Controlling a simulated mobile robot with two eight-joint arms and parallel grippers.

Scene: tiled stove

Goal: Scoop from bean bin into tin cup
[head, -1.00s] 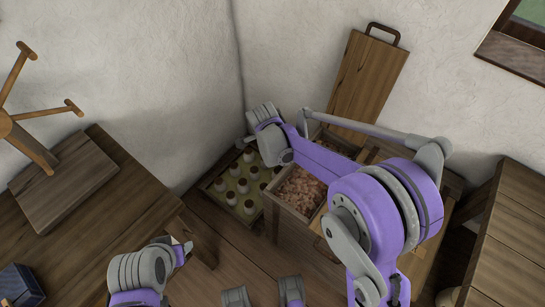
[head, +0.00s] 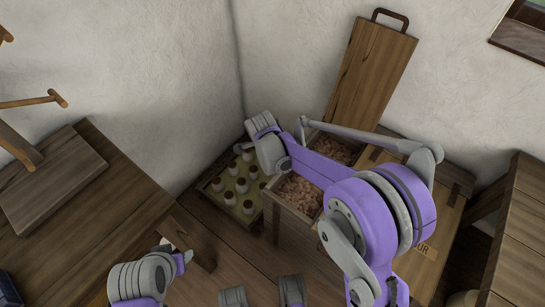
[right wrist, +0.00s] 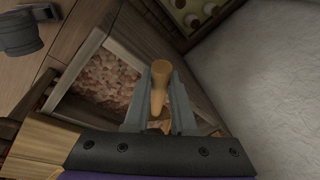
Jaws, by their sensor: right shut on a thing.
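The bean bin (head: 297,193) is a wooden box of pinkish-brown beans, partly behind my right arm in the head view. Its beans also fill an open box in the right wrist view (right wrist: 104,78). My right gripper (right wrist: 160,100) is shut on the yellowish wooden handle of a scoop (right wrist: 160,72), beside the bin in that view. The scoop's bowl is mostly hidden by the gripper. In the head view the right fingers are hidden behind the wrist. My left gripper (head: 180,260) is low left; its jaws are unclear. I cannot make out the tin cup.
A second bin of similar contents (head: 338,149) stands behind the first. A crate of small jars (head: 242,186) is left of the bins. A wooden board (head: 372,75) leans on the wall. A table (head: 110,215) is at left, and a wooden bench (head: 520,225) at right.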

